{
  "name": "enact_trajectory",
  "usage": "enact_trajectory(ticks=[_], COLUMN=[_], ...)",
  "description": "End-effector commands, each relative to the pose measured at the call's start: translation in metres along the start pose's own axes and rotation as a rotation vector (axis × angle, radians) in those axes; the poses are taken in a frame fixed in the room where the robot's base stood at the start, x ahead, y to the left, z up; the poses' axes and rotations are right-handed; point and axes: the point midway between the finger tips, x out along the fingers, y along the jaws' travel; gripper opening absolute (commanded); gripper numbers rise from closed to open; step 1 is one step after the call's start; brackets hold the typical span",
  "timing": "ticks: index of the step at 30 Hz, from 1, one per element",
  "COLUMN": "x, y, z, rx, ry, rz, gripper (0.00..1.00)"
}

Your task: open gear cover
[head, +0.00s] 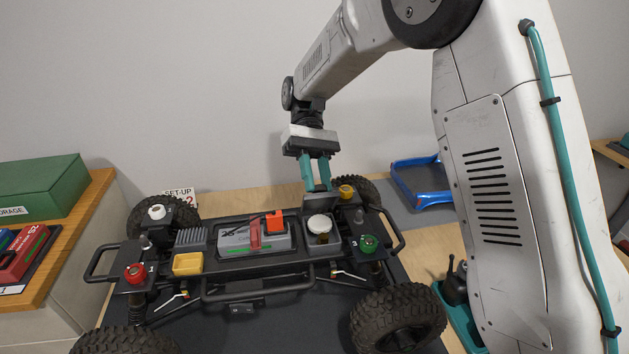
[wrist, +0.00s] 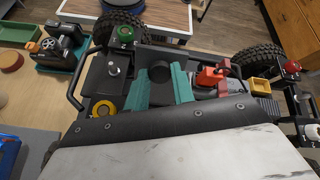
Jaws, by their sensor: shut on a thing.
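The crawler (head: 265,290) stands on a dark mat. The gear cover (head: 318,201), a grey plate, stands raised and steeply tilted at the back of the gear box (head: 336,247). The box shows open in the head view, with a white round part (head: 320,223) and a brass-coloured part inside. My gripper (head: 318,187) points down at the cover with teal fingers. In the wrist view the fingers (wrist: 160,85) are on both sides of a black round knob (wrist: 160,71) in front of the dark cover plate (wrist: 180,54). My gripper is shut on this knob; the fingertips' contact is partly hidden.
An orange block (head: 274,221) and a red connector (head: 255,235) sit left. A blue tray (head: 420,183) lies back right. Large wheels (head: 400,318) stand at the corners.

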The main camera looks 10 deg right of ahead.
Motion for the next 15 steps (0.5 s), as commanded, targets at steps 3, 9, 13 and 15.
enact_trajectory(ticks=[3,9,13,15], x=[-0.0017,-0.0027,-0.0026,-0.0026], y=[0.001,0.0003,-0.0003,-0.0006], z=[-0.0012,-0.0017,-0.0019,-0.002], rx=[0.001,0.001,0.0,0.0], ry=[-0.021,-0.03,-0.03,-0.03], rz=[-0.009,-0.011,-0.01,-0.009], gripper=[0.0,0.0,0.0,0.0])
